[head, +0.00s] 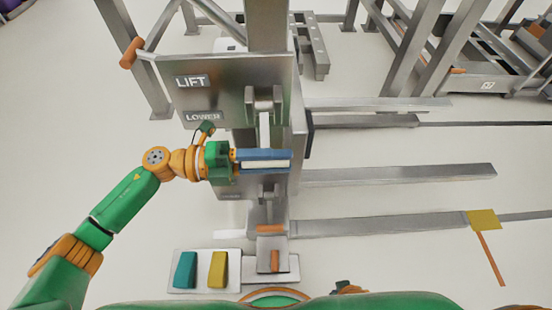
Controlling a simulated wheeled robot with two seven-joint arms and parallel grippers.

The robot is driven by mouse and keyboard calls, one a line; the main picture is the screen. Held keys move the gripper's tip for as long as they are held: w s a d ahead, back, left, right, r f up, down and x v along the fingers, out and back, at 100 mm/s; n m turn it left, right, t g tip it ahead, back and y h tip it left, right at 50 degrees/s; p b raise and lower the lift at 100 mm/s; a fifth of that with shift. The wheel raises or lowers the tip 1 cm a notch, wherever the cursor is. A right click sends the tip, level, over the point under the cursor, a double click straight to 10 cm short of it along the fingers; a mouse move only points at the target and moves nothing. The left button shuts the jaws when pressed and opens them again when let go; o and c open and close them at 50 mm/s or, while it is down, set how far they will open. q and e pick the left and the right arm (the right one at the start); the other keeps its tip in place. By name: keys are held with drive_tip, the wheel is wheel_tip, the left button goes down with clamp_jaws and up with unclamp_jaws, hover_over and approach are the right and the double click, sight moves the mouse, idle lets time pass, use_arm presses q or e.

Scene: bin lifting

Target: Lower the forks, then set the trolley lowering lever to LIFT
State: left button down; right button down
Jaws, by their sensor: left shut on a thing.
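The trolley's metal panel (225,97) carries a LIFT label (191,82) above a LOWER label (203,116). A pale lever (264,130) hangs down from a bracket to the right of the labels. My left gripper (278,160) is shut at the lower end of this lever, below the height of the LOWER label. Its blue fingers and a pale strip between them hide the grip itself. The forks are long grey bars, one nearer (380,224) and one farther (400,175), reaching right. Their height above the floor is hard to tell. My right gripper is not in view.
A teal pedal (185,270) and a yellow pedal (218,270) sit on a plate at the front. An orange handle (131,52) sticks out at upper left. Metal racks stand at the back right. A yellow floor mark (482,220) lies at right. The right floor is largely free.

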sight(237, 163)
use_arm(q)
drive_tip(key=shift+f, duration=0.1)
drive_tip(key=c, duration=0.6)
unclamp_jaws()
drive_tip(key=a, duration=0.6)
drive_tip(key=shift+a, duration=0.6)
